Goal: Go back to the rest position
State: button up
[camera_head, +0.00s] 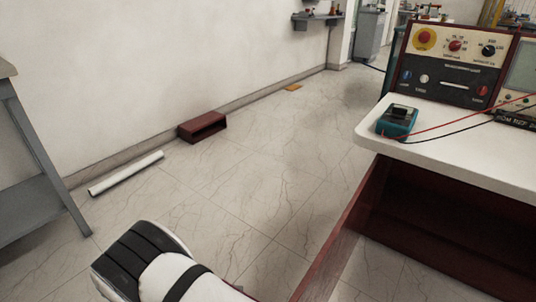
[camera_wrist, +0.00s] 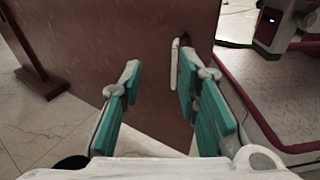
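My gripper (camera_wrist: 158,85) shows in the wrist view with its two teal-padded fingers spread apart. Nothing is between the fingers. Beyond the fingertips is a dark red panel (camera_wrist: 100,50), and a small pale handle-like part (camera_wrist: 175,62) on it shows just past the right finger. I cannot tell how far the fingertips are from the panel. In the head view, a white and black part of my arm shows at the bottom, and the gripper itself is not seen there.
A white-topped bench (camera_head: 450,160) with a red base stands at right, holding a control panel (camera_head: 455,65) and a teal meter (camera_head: 397,121) with cables. A grey table (camera_head: 35,165) stands at left.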

jog(key=w+d+r+m+g+y, duration=0.2)
jog(key=d+r, duration=0.1)
jog(key=r, duration=0.5)
jog(key=w+d+r+m+g+y, duration=0.2)
jog(key=d+r+y, duration=0.1)
jog(key=r, duration=0.5)
jog(key=s+d+r+m+y, duration=0.2)
jog(key=d+r+m+y, duration=0.25)
jog(key=d+r, duration=0.6)
jog(key=s+d+r+m+t+y, duration=0.2)
jog(key=s+d+r+m+y, duration=0.25)
jog(key=s+d+r, duration=0.4)
jog(key=s+d+f+m+t+y, duration=0.1)
jog(key=s+d+f+m+t, duration=0.1)
jog(key=s, duration=0.4)
jog(key=s+d+f+m+t+y, duration=0.1)
jog(key=s+d+f+m+y, duration=0.1)
jog(key=s, duration=0.5)
notch_tip(320, 180, up, 37)
jog(key=t+p, duration=0.4)
jog(key=p, duration=3.1)
